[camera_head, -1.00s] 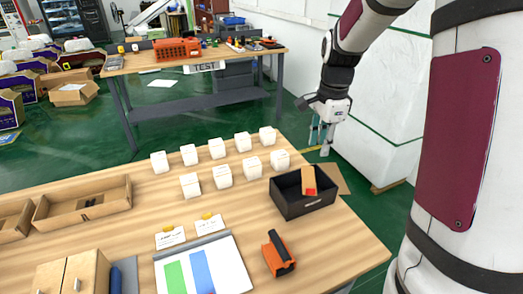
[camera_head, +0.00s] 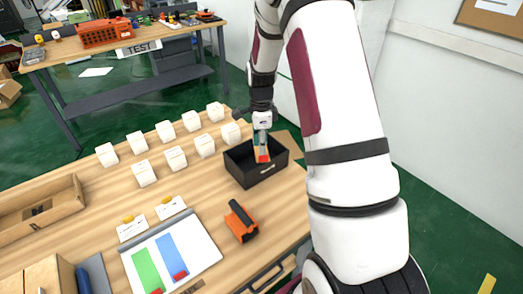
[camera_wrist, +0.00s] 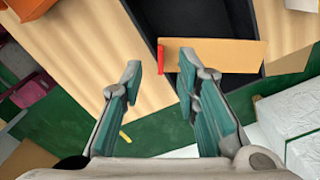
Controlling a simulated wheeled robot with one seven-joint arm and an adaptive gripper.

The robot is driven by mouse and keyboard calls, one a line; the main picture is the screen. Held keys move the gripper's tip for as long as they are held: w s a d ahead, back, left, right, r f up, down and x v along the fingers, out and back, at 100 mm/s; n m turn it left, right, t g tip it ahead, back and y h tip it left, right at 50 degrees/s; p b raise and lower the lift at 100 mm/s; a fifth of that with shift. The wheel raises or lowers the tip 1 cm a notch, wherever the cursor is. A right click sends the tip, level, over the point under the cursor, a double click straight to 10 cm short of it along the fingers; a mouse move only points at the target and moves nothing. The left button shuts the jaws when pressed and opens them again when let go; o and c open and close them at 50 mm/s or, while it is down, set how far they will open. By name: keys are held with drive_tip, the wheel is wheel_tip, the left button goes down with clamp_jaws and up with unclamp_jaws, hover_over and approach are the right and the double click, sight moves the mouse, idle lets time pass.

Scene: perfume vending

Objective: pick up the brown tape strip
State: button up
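The brown tape strip (camera_wrist: 215,53) is a flat tan piece with a red end, lying across the black open box in the wrist view. In the head view its red end (camera_head: 262,156) shows at the box, partly hidden by my gripper. My gripper (camera_wrist: 160,75) is open with nothing between its fingers. The red end lies just past the gap between the fingertips, and the tan part extends to the right beyond the right finger. In the head view my gripper (camera_head: 263,139) points down over the black box (camera_head: 258,177). I cannot tell whether it touches the strip.
Several white boxes (camera_head: 144,173) stand in rows left of the black box. An orange-and-black tool (camera_head: 241,221) lies in front of it. A white board (camera_head: 205,247) with green and blue strips lies at front left. A brown flap (camera_head: 289,144) lies behind the box.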

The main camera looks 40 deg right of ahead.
drive_tip(key=shift+w+a+f+p, duration=0.15)
drive_tip(key=shift+f+p, duration=0.2)
drive_tip(key=shift+f, duration=1)
drive_tip(key=shift+w+a+f+p, duration=0.1)
drive_tip(key=shift+f+p, duration=0.2)
drive_tip(key=shift+f, duration=1)
clamp_jaws()
